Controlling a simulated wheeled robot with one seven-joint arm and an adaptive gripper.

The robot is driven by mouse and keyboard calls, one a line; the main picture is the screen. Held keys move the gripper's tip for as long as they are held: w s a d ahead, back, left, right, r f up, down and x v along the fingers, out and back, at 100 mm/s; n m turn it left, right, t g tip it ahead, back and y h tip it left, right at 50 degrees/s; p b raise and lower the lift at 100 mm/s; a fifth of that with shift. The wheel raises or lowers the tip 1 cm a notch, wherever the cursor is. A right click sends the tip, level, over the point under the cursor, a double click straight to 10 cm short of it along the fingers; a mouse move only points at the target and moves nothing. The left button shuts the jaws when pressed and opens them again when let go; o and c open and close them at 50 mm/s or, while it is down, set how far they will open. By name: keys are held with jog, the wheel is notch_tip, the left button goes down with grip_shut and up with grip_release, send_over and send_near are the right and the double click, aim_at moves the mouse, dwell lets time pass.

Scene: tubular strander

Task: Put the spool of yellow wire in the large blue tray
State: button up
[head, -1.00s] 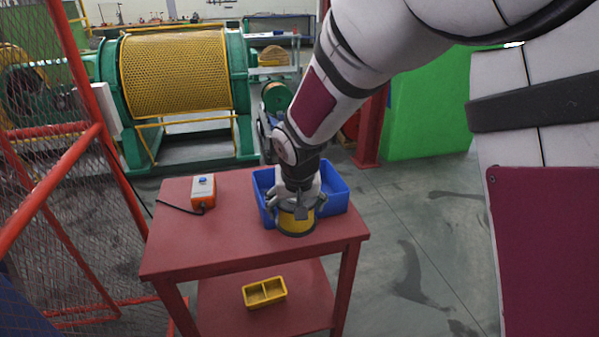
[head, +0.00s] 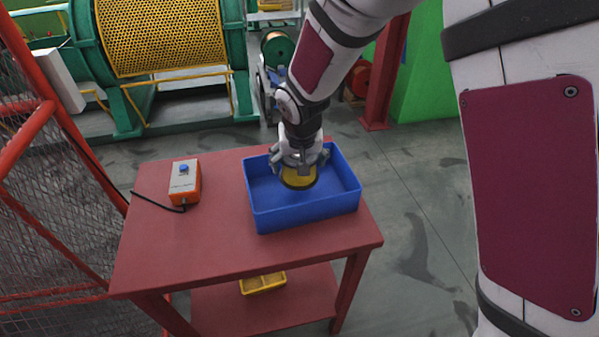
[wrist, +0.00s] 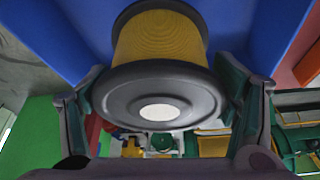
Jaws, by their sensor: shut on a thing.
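The spool of yellow wire (head: 299,177) has dark flanges and is held upright in my gripper (head: 300,165). In the wrist view the spool (wrist: 160,60) sits between the two fingers of my gripper (wrist: 165,105), which are shut on it. The large blue tray (head: 308,211) stands on the red table, and its inside also shows behind the spool in the wrist view (wrist: 238,40).
An orange control box (head: 184,185) with a blue button and black cable sits on the left of the red table (head: 175,255). A small yellow divided bin (head: 263,283) is on the lower shelf. A red mesh fence (head: 45,200) stands at the left.

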jog(key=shift+f, duration=3)
jog(key=shift+f, duration=0.1)
jog(key=o, duration=1.7)
jog(key=shift+c, duration=0.2)
